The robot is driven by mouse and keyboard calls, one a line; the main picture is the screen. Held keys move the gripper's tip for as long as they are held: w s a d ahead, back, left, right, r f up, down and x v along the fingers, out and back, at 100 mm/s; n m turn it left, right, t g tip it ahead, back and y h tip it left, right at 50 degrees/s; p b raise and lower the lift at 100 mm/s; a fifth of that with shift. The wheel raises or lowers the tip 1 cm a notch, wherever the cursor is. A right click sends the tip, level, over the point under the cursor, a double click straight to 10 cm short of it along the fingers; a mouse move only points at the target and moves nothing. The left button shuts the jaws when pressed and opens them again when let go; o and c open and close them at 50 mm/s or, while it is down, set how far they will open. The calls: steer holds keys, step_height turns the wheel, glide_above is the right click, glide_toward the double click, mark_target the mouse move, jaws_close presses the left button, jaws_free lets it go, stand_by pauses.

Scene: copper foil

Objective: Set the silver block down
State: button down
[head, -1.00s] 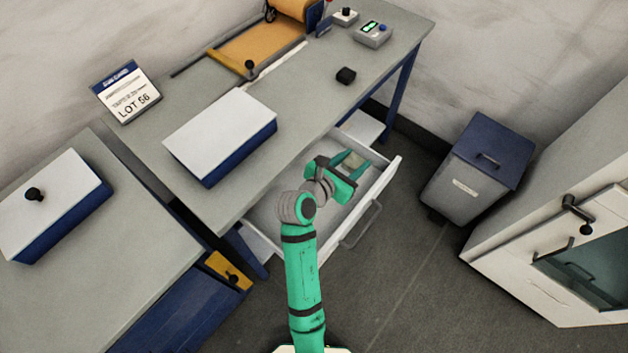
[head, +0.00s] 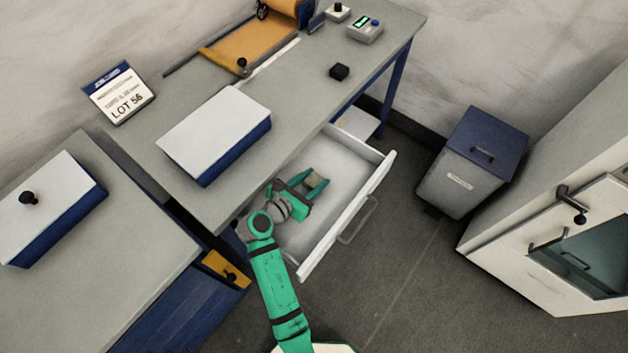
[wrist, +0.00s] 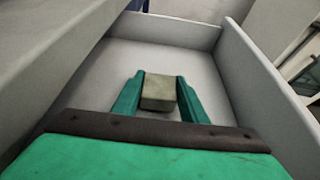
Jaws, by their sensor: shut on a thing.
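The silver block (wrist: 158,92), dull grey-green in the wrist view, sits between the two green fingers of my gripper (wrist: 160,98). My gripper is shut on it. In the head view my gripper (head: 313,186) is over the inside of the open white drawer (head: 345,165), toward its left part, with the block (head: 311,183) small and partly hidden between the fingers. The drawer floor (wrist: 200,72) shows beyond the block in the wrist view. I cannot tell whether the block touches the floor.
The drawer's front wall (head: 350,214) and the table edge above it bound the space. The drawer floor looks bare around my gripper. A lidded bin (head: 473,160) stands to the right.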

steer(key=shift+f, duration=0.35)
steer(key=c, duration=1.1)
jaws_free()
steer(key=shift+f, duration=0.15)
steer(key=v, duration=1.2)
steer(key=shift+w, duration=0.15)
